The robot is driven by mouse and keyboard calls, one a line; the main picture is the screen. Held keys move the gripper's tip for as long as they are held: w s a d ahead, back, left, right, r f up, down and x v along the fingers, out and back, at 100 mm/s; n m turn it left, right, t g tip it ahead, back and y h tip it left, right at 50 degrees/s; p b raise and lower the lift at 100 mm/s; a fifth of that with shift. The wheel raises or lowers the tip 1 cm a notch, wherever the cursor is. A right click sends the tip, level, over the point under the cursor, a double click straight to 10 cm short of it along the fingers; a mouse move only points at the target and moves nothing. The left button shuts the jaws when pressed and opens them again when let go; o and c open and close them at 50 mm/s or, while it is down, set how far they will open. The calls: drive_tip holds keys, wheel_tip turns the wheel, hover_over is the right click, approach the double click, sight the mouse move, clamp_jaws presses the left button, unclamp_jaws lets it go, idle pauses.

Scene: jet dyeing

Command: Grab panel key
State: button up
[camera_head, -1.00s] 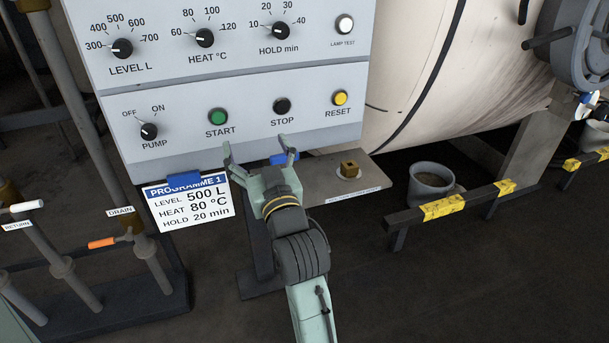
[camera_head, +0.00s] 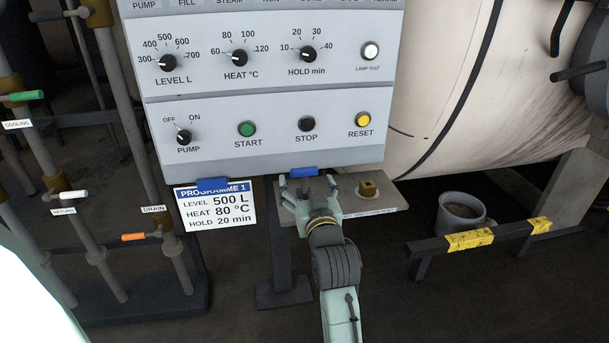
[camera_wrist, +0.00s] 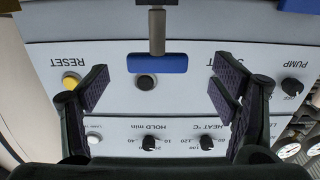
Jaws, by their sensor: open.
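A blue crossbar on a grey stem, which looks like the panel key, shows in the wrist view (camera_wrist: 157,63). In the head view the blue bar (camera_head: 303,171) sits at the control panel's lower edge, below the STOP button. My gripper (camera_head: 308,188) is open and empty, its fingertips just below the blue bar in the picture. In the wrist view the open fingers (camera_wrist: 161,90) stand left and right of the bar's line, with the bar between them and slightly higher, apart from both. The stem's lower part is hidden by my gripper in the head view.
The control panel (camera_head: 270,157) with knobs and buttons stands close behind. A programme card (camera_head: 214,207) hangs left. Labelled pipes stand further left; a bucket (camera_head: 461,213) and striped rail (camera_head: 495,236) are at right.

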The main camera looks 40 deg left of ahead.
sight(305, 174)
drive_tip(key=x, duration=0.2)
drive_tip(key=p+x, duration=0.1)
drive_tip(key=shift+w+a+r, duration=0.2)
drive_tip(key=shift+w+r, duration=0.05)
drive_tip(key=shift+w, duration=0.1)
drive_tip(key=shift+w+a+f, duration=0.15)
drive_tip(key=shift+w+a, duration=0.25)
drive_tip(key=shift+a, duration=0.05)
drive_tip(key=shift+c, duration=0.4)
drive_tip(key=c, duration=1.2)
